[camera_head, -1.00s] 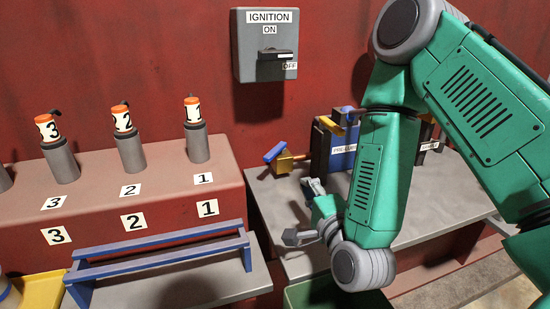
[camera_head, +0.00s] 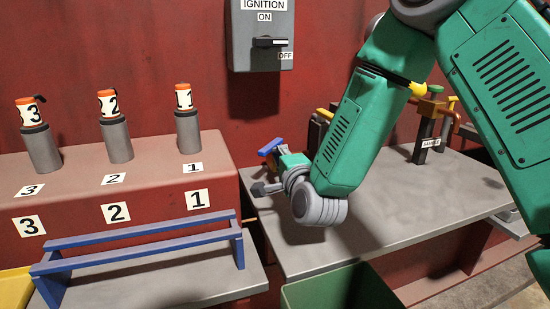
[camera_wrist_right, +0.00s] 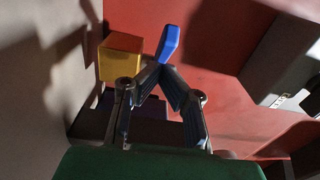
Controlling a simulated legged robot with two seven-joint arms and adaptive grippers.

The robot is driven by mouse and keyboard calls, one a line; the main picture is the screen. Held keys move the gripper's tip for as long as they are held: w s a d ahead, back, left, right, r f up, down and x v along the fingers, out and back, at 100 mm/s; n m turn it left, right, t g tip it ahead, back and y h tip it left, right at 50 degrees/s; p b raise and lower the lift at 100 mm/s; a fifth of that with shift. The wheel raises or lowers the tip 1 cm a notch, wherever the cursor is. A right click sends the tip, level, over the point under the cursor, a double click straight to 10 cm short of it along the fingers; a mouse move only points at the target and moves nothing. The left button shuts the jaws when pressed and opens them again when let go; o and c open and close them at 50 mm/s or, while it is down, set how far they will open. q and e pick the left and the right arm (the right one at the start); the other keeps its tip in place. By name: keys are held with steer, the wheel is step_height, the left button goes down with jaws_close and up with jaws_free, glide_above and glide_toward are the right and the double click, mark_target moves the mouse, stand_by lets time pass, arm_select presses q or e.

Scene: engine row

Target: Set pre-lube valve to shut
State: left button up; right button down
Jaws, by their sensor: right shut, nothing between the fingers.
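The pre-lube valve shows in the head view as a blue handle (camera_head: 270,147) at the back left of the grey bench; its body is mostly hidden behind my right gripper. In the right wrist view the blue handle (camera_wrist_right: 168,42) stands tilted beside a gold block-shaped valve body (camera_wrist_right: 121,57). My right gripper (camera_wrist_right: 163,70) is shut and empty, its fingertips meeting just below the handle in that view. I cannot tell whether they touch it. The right gripper also shows at the valve in the head view (camera_head: 282,160). My left gripper is out of view.
My right forearm hides part of the bench (camera_head: 410,205). A labelled valve stand (camera_head: 425,135) stands farther right. A green bin (camera_head: 340,290) is below the bench's front. A blue rack (camera_head: 140,240) and numbered bottles are left. The ignition box (camera_head: 260,35) hangs above.

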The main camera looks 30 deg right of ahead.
steer(key=shift+w, duration=0.25)
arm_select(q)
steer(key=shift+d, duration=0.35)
arm_select(e)
steer(key=shift+w+d+f, duration=0.1)
steer(key=shift+d, duration=0.1)
steer(key=shift+a, duration=0.1)
steer(key=shift+w+a, duration=0.3)
steer(key=shift+a, duration=0.35)
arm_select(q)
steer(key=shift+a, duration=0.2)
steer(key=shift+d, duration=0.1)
arm_select(e)
steer(key=shift+d, duration=0.2)
